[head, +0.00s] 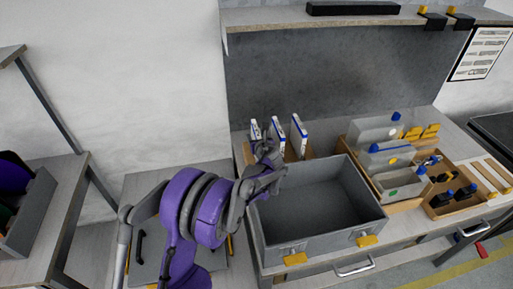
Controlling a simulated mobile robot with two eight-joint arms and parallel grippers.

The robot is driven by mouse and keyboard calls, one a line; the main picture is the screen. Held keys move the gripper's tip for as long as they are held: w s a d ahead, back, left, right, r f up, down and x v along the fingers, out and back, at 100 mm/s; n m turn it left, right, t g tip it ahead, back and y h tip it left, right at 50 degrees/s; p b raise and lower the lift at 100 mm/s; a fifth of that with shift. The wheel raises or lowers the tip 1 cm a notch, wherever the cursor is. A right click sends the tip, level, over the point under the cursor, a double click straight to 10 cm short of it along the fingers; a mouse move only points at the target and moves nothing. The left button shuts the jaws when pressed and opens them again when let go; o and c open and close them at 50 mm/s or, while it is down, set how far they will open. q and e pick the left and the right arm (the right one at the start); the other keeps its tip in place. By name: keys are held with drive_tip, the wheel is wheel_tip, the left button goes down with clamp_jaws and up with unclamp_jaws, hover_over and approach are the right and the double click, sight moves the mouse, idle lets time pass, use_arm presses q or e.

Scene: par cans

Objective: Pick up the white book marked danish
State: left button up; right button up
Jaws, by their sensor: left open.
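Several thin white books with blue marks stand upright in a wooden holder at the back left of the workbench. They are a left book (255,130), a middle book (278,134) and a right book (299,136). Their lettering is too small to read, so I cannot tell which is marked danish. My left gripper (268,152) is open, in front of the left and middle books, and hides their lower parts. I cannot tell whether it touches a book. My right gripper is not in view.
An empty grey bin (318,205) with yellow latches stands just right of my left arm. A wooden tray (385,200) with grey boxes and small blue, yellow and black parts is farther right. A shelf (280,20) hangs above the bench.

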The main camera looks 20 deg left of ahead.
use_arm(q)
drive_tip(key=shift+s, duration=0.1)
drive_tip(key=shift+c, duration=1)
clamp_jaws()
